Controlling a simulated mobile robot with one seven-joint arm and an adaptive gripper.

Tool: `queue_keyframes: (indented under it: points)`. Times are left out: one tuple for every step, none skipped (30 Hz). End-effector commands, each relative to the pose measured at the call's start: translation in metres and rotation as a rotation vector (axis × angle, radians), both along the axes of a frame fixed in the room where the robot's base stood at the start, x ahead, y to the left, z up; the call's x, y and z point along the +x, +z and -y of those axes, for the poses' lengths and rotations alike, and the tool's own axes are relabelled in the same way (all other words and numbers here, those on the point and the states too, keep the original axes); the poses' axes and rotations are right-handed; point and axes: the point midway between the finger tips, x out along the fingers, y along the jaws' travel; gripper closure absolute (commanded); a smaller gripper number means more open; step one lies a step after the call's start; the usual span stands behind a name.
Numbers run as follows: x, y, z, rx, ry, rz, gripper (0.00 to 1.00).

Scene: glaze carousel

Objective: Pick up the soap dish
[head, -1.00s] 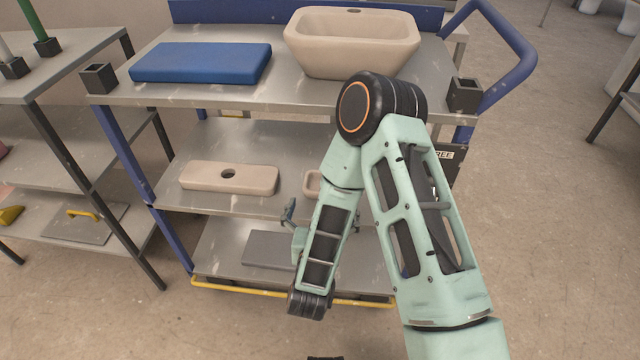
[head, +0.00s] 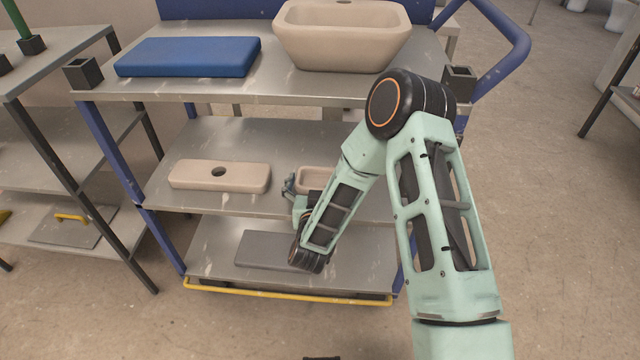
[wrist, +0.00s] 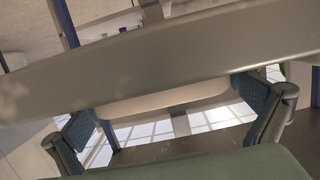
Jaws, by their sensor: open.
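The soap dish (head: 318,174) is a small beige dish with a raised rim on the cart's middle shelf. My forearm hides its lower right part in the head view. My gripper (wrist: 168,108) is open, its two blue-padded fingers spread wide in the wrist view. A pale beige rounded surface (wrist: 165,103), apparently the dish, shows between the fingers below a broad grey band. In the head view one finger (head: 289,184) shows close to the dish's left front corner. The other finger is hidden behind my arm, and I cannot tell whether either touches the dish.
A beige block with a hole (head: 220,175) lies left on the middle shelf (head: 165,200). The top shelf above carries a blue slab (head: 188,57) and a beige basin (head: 342,40). A grey slab (head: 265,250) lies on the bottom shelf. A blue post stands at left.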

Motion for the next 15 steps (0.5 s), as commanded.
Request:
queue_keyframes:
  points:
    - [-0.0003,0.0001,0.0000,0.000,0.000,0.000,0.00]
    - [-0.0003,0.0001,0.0000,0.000,0.000,0.000,0.00]
    - [-0.0004,0.0001,0.0000,0.000,0.000,0.000,0.04]
    - [-0.0004,0.0001,0.0000,0.000,0.000,0.000,0.08]
    - [-0.0004,0.0000,0.0000,0.000,0.000,0.000,0.11]
    - [-0.0004,0.0000,0.0000,0.000,0.000,0.000,0.15]
    - [-0.0005,0.0000,0.0001,0.000,0.000,0.000,0.19]
    - [-0.0005,0.0000,0.0000,0.000,0.000,0.000,0.22]
    - [-0.0005,0.0000,0.0001,0.000,0.000,0.000,0.26]
    - [-0.0005,0.0000,0.0001,0.000,0.000,0.000,0.30]
    - [-0.0005,-0.0001,0.0001,0.000,0.000,0.000,0.33]
    - [-0.0006,-0.0001,0.0001,0.000,0.000,0.000,0.37]
    - [-0.0003,0.0008,0.0000,0.000,0.000,0.002,0.38]
    - [-0.0003,0.0008,0.0000,0.000,0.000,0.002,0.38]
    - [-0.0003,0.0008,0.0000,0.000,0.000,0.002,0.38]
